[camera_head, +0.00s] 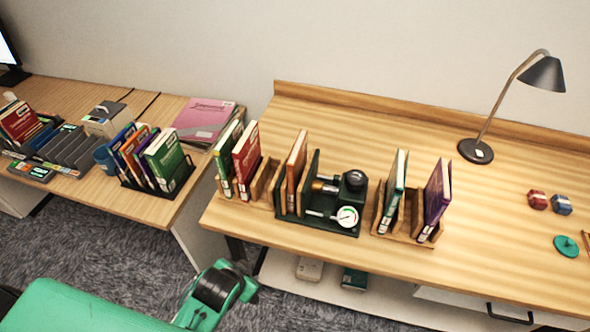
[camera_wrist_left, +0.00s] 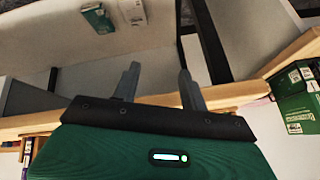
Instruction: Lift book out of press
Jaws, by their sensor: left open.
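The press (camera_head: 345,222) is a dark green stand with a round dial gauge, a black knob and a metal screw, on the right-hand wooden table. A book with an orange-brown cover (camera_head: 296,163) stands upright in it, between plates left of the screw. My left gripper (camera_head: 222,290) is low in front of the table edge, left of the press and well apart from the book; its fingers are hard to make out there. In the left wrist view its two grey fingers (camera_wrist_left: 158,86) are spread apart with nothing between them. My right gripper is not in view.
A wooden rack (camera_head: 262,183) with green and red books stands left of the press. Another rack (camera_head: 408,226) with teal and purple books stands to its right. A lamp (camera_head: 476,150) is at the back. A lower shelf (camera_head: 390,300) lies under the tabletop.

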